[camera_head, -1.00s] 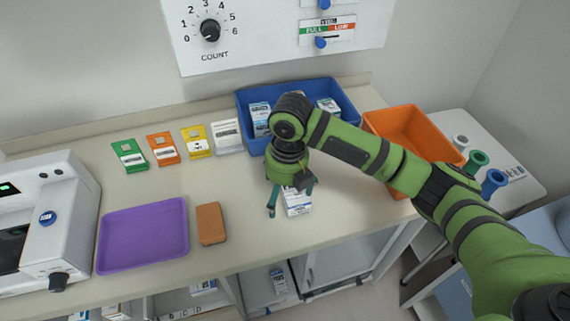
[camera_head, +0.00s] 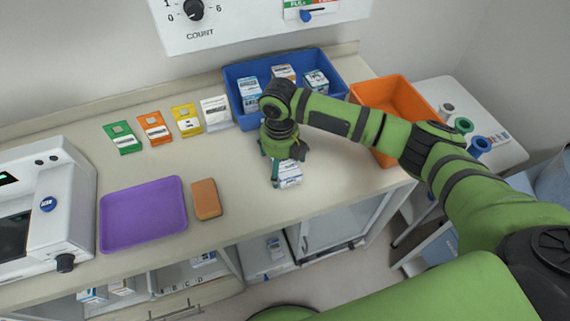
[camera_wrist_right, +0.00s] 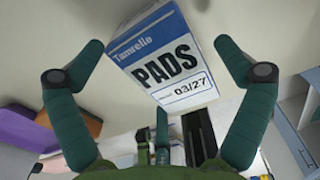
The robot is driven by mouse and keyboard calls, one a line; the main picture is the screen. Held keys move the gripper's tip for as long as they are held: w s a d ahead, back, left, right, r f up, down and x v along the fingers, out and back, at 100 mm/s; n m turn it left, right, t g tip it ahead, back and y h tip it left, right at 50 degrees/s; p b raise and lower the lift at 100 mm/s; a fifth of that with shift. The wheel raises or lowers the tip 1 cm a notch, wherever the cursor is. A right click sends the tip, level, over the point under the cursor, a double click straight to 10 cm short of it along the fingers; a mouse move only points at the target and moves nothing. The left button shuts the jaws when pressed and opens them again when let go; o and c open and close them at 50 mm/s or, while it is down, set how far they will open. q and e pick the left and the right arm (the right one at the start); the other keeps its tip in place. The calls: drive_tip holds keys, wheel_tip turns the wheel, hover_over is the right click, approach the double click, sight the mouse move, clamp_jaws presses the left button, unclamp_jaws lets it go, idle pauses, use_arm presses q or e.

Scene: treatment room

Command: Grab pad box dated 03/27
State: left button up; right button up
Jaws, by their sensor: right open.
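A white and blue pad box (camera_head: 290,175) stands on the counter near its front edge, partly hidden by my right gripper in the head view. In the right wrist view this box (camera_wrist_right: 165,60) reads "PADS" and "03/27". My right gripper (camera_head: 287,172) is open above the counter at the box. In the right wrist view its fingers (camera_wrist_right: 157,50) are spread on either side of the box, with gaps showing on both sides. I cannot tell the exact height of the fingertips. My left gripper is not in view.
A blue bin (camera_head: 236,75) with several boxes stands behind the gripper. An orange bin (camera_head: 397,93) is to the right. A purple tray (camera_head: 143,213) and a brown block (camera_head: 206,199) lie left. Several coloured cards (camera_head: 186,121) lie along the back. Counter around the box is clear.

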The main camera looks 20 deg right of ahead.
drive_tip(key=c, duration=1.1)
drive_tip(key=shift+r, duration=0.1)
